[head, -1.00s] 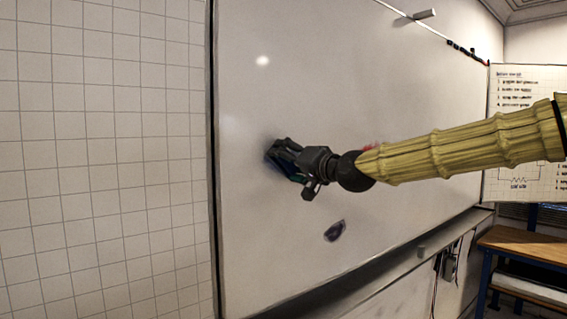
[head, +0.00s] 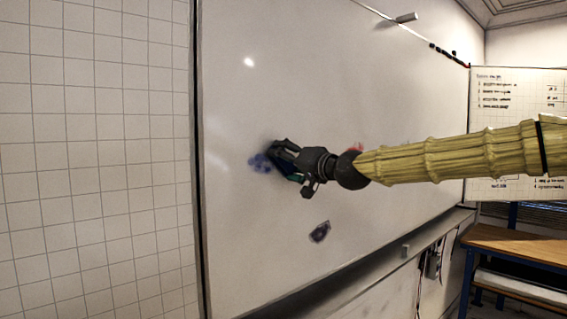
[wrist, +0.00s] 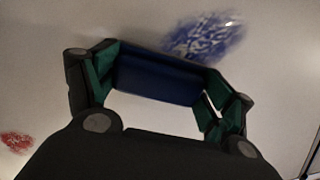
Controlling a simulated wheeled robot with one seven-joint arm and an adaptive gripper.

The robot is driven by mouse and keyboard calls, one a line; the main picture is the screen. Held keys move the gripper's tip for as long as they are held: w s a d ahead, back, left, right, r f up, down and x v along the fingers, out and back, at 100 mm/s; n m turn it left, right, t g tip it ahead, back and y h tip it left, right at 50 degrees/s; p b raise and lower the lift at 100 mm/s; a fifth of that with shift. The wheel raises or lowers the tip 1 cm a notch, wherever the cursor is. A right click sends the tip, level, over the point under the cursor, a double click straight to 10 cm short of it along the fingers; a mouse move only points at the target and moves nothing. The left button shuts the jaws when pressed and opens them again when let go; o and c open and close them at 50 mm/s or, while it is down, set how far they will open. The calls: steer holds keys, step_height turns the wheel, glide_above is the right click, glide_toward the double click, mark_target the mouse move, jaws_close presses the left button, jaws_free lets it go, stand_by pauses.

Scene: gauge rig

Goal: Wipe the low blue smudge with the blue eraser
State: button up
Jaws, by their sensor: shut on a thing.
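The blue eraser (wrist: 155,78) is a dark blue block held across the green-padded fingers of my gripper (wrist: 160,85). In the head view my gripper (head: 280,156) is at the whiteboard (head: 300,90), and the eraser is mostly hidden there. A blue smudge (head: 259,162) shows on the board just left of my fingertips. In the wrist view this blue smudge (wrist: 205,38) lies just beyond the eraser, toward its right end. I cannot tell whether the eraser touches the board.
A dark purplish patch (head: 320,231) is lower on the board. A red smudge (head: 355,148) is partly hidden behind my arm; it also shows in the wrist view (wrist: 16,141). A ledge (head: 350,265) runs along the board's bottom. A wooden table (head: 515,243) stands at right.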

mark_target(248, 160)
steer(key=shift+w+d, duration=1.05)
steer(key=shift+d, duration=0.3)
steer(key=shift+s+a+b, duration=0.7)
steer(key=shift+s+a, duration=0.4)
steer(key=shift+a, duration=0.3)
steer(key=shift+s+a+b, duration=0.65)
steer(key=shift+s+a, duration=0.45)
steer(key=shift+a, duration=0.3)
steer(key=shift+a, duration=0.1)
steer(key=shift+s+a+b, duration=0.3)
steer(key=shift+s+a, duration=0.35)
steer(key=shift+a, duration=0.25)
steer(key=shift+s+a+b, duration=0.35)
steer(key=shift+s+a, duration=0.25)
steer(key=shift+a, duration=0.3)
steer(key=shift+s+a+b, duration=0.3)
steer(key=shift+s+a, duration=0.35)
steer(key=shift+a, duration=0.25)
steer(key=shift+r, duration=0.4)
steer(key=shift+d, duration=0.1)
steer(key=shift+w+d, duration=0.1)
steer(key=shift+w, duration=0.05)
